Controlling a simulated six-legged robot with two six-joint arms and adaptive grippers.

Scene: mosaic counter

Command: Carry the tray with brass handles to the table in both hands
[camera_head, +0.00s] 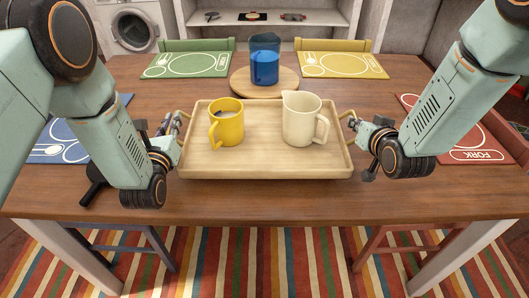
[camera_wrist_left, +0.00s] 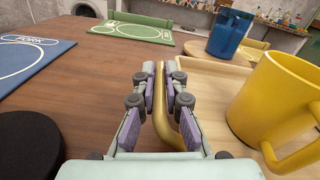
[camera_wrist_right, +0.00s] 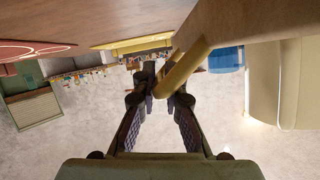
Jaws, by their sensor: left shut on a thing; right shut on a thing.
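The pale wooden tray (camera_head: 265,165) with brass handles is over the brown wooden table (camera_head: 300,200), near its front middle. It looks level; I cannot tell whether it touches the tabletop. A yellow mug (camera_head: 227,128) and a cream pitcher (camera_head: 298,120) stand upright on it. My left gripper (camera_head: 174,132) is shut on the left brass handle, which shows between the fingers in the left wrist view (camera_wrist_left: 160,105). My right gripper (camera_head: 355,125) is shut on the right brass handle, seen in the right wrist view (camera_wrist_right: 180,74).
Behind the tray a blue jug (camera_head: 265,66) stands on a round wooden board (camera_head: 286,84). Green (camera_head: 190,65), yellow (camera_head: 345,65), blue (camera_head: 58,142) and red (camera_head: 480,148) placemats lie around the table. Table in front of the tray is clear.

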